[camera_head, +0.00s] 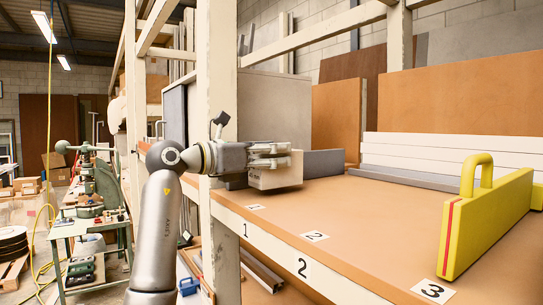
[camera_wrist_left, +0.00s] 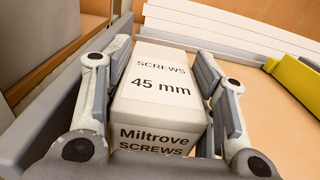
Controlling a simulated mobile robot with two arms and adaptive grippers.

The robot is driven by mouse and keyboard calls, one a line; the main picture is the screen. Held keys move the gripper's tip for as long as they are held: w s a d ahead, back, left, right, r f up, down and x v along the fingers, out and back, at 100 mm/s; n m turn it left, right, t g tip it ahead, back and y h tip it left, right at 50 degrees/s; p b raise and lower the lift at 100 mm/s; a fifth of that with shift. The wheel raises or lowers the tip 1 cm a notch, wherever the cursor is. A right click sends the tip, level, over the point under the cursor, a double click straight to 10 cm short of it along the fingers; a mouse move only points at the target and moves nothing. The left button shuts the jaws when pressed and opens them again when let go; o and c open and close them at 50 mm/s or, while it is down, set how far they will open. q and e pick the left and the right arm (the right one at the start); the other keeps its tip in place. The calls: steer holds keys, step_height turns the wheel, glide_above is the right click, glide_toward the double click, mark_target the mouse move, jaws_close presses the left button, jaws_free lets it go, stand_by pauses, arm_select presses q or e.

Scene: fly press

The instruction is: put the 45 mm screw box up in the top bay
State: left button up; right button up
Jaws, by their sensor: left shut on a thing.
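The 45 mm screw box (camera_head: 277,178) is a pale box at the shelf's left end, in bay 1. In the left wrist view the box (camera_wrist_left: 160,92) shows its "SCREWS 45 mm" label between the fingers. My left gripper (camera_head: 270,155) reaches in from the left and is shut on the box, one finger along each side. The box is at or just above the orange-brown shelf board (camera_head: 350,215); I cannot tell whether it touches. My right gripper is not in view.
Number tags 1 (camera_head: 254,207), 2 (camera_head: 315,236) and 3 (camera_head: 433,291) mark the shelf's front edge. A yellow handled thing (camera_head: 485,222) stands at bay 3. White boards (camera_head: 440,150) lie at the back. A cream upright post (camera_head: 216,90) stands behind my wrist. The board around bay 2 is clear.

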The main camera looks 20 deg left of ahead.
arm_select(q)
steer(key=shift+f+p, duration=0.2)
steer(key=shift+p, duration=0.1)
steer(key=shift+s+a+f, duration=0.1)
steer(key=shift+a+f, duration=0.05)
steer(key=shift+f, duration=0.55)
steer(key=o, duration=1.3)
steer(key=shift+o, duration=0.2)
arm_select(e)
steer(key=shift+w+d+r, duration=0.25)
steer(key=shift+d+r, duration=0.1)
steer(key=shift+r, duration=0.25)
